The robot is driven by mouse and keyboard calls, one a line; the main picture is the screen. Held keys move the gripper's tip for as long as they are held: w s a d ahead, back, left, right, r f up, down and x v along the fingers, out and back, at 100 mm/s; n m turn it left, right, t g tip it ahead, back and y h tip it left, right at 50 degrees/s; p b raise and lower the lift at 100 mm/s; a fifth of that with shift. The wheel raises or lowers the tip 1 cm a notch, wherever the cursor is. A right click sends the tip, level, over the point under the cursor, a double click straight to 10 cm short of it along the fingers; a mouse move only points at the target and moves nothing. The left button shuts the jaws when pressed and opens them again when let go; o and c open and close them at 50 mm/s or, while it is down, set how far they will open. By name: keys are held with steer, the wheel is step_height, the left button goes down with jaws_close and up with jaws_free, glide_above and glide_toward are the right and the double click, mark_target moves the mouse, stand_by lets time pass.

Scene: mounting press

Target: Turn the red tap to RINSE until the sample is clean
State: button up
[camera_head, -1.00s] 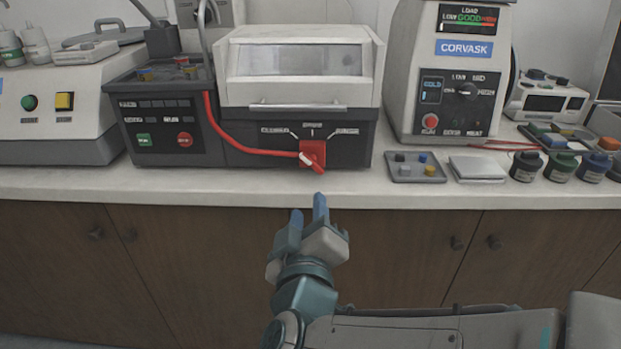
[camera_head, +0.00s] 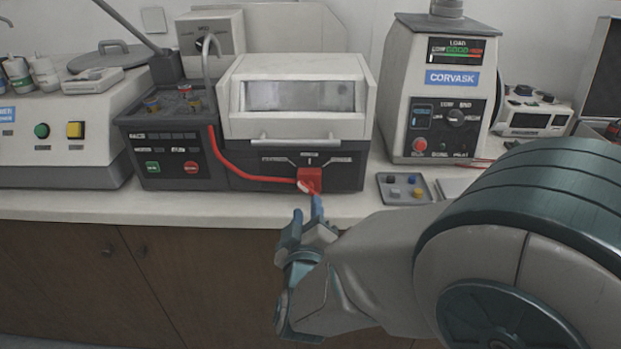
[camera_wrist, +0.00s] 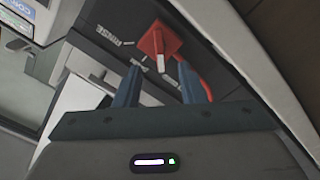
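The red tap (camera_head: 309,181) is on the dark front panel of the machine with the windowed lid (camera_head: 300,96). Its white-marked handle (camera_wrist: 161,63) points down toward my fingers in the wrist view. The wrist view also shows the red tap body (camera_wrist: 158,40) and a RINSE label (camera_wrist: 122,41) beside it. My gripper (camera_head: 306,214) is just in front of and below the tap at the counter edge. In the wrist view its blue fingers (camera_wrist: 160,80) are apart, with the handle's end near the gap between them. I cannot tell whether they touch it. No sample is visible.
A red hose (camera_head: 240,174) runs to the tap. A small grey tray (camera_head: 404,189) with coloured pieces lies to the right, near the CORVASK machine (camera_head: 443,95). My arm covers the right of the counter (camera_head: 70,205). Cupboards stand below.

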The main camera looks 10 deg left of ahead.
mark_target(308, 192)
steer(key=shift+w+a+r, duration=0.1)
steer(key=shift+w+r, duration=0.05)
steer(key=shift+w, duration=0.25)
steer(key=x, duration=0.5)
steer(key=shift+w, duration=0.1)
jaws_close()
